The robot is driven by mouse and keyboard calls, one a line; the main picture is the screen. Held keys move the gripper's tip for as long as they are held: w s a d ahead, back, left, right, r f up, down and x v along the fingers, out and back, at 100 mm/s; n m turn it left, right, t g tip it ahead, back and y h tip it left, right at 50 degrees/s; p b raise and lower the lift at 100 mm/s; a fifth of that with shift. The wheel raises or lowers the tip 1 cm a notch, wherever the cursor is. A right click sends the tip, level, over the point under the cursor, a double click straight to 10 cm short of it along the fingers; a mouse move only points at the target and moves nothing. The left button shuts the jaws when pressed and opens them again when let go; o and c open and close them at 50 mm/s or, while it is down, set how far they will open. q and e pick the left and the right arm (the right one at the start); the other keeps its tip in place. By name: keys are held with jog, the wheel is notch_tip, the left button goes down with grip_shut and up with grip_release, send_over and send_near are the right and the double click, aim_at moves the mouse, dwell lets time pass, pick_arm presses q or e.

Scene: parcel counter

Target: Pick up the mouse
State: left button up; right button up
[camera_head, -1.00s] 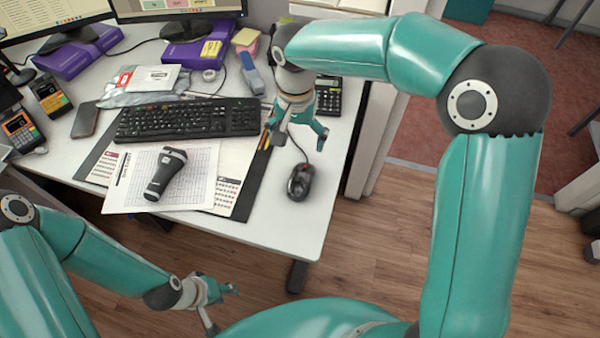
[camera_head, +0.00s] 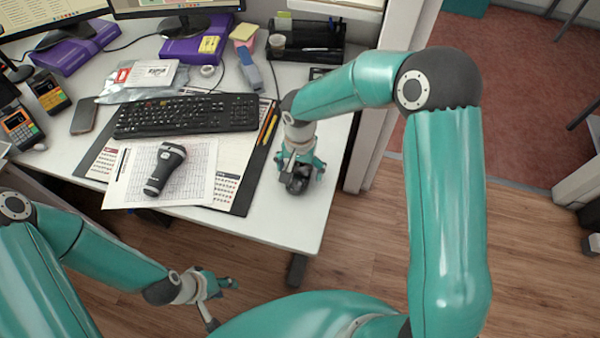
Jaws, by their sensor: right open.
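The black computer mouse (camera_head: 296,184) lies on the white desk near its right front edge, partly hidden by my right gripper. My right gripper (camera_head: 299,174) is directly over the mouse, pointing down, with its fingers spread on either side of it. The fingers are open; whether they touch the mouse I cannot tell. My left gripper (camera_head: 221,300) is low in front of the desk, away from the mouse, with its fingers apart and nothing between them.
A black keyboard (camera_head: 187,115), a handheld scanner (camera_head: 165,169) on printed sheets, and pencils (camera_head: 267,129) lie left of the mouse. A black desk organizer (camera_head: 306,39) stands behind. The desk's front right corner (camera_head: 293,228) is bare.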

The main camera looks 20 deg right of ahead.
jog(key=shift+f, duration=0.5)
jog(key=c, duration=1.3)
jog(key=shift+r, duration=0.15)
